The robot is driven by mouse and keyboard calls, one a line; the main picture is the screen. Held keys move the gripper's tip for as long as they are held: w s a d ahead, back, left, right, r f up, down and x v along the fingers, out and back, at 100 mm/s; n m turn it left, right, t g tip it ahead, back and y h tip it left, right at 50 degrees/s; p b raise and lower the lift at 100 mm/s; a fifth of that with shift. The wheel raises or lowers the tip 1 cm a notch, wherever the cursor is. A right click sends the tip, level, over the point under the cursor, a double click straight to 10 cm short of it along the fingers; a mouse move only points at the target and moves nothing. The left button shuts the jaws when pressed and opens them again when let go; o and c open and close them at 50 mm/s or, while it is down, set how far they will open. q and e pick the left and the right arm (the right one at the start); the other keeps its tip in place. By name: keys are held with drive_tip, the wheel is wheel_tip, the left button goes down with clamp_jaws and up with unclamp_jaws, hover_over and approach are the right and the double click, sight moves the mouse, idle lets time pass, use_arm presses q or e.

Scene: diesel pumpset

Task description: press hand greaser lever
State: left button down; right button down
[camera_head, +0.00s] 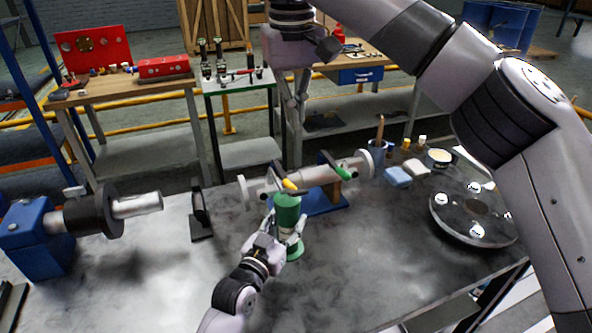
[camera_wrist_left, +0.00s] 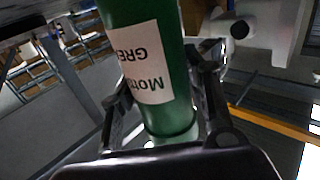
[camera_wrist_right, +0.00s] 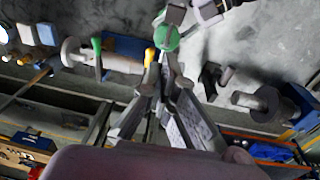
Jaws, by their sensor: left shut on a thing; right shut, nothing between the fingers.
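The hand greaser is a green cylinder (camera_head: 287,212) standing upright on the table in the head view. In the left wrist view the green body (camera_wrist_left: 150,60) carries a white label. My left gripper (camera_head: 291,246) is shut around its lower body. In the right wrist view its round green top (camera_wrist_right: 166,38) shows just beyond the fingers. The greaser's lever cannot be told apart clearly at this size. My right gripper (camera_head: 293,128) is shut and empty, pointing down, above and behind the greaser in the head view; its fingers also show in the right wrist view (camera_wrist_right: 163,75).
A grey pipe (camera_head: 320,174) with a yellow handle (camera_head: 290,184) and a green handle (camera_head: 343,173) lies close behind the greaser. A blue pump with a shaft (camera_head: 137,204) stands at left, a round metal disc (camera_head: 470,238) at right. The front middle table is clear.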

drive_tip(key=shift+s+a+r+g, duration=0.15)
drive_tip(key=shift+r+g, duration=0.1)
drive_tip(key=shift+r, duration=0.35)
drive_tip(key=shift+s+a+r+g, duration=0.15)
drive_tip(key=shift+r+g, duration=0.1)
drive_tip(key=shift+r, duration=0.35)
drive_tip(key=shift+f, duration=0.1)
hover_over(296, 191)
drive_tip(key=w, duration=0.2)
drive_tip(key=f, duration=1)
drive_tip(key=shift+a+f, duration=0.15)
drive_tip(key=shift+a, duration=0.1)
drive_tip(key=shift+s+d+f+y, duration=0.2)
drive_tip(key=shift+s+f+y, duration=0.1)
drive_tip(key=shift+s+f, duration=0.4)
drive_tip(key=shift+s+d+f, duration=0.1)
drive_tip(key=shift+s+f, duration=0.2)
drive_tip(key=shift+f, duration=0.4)
drive_tip(key=shift+f, duration=0.1)
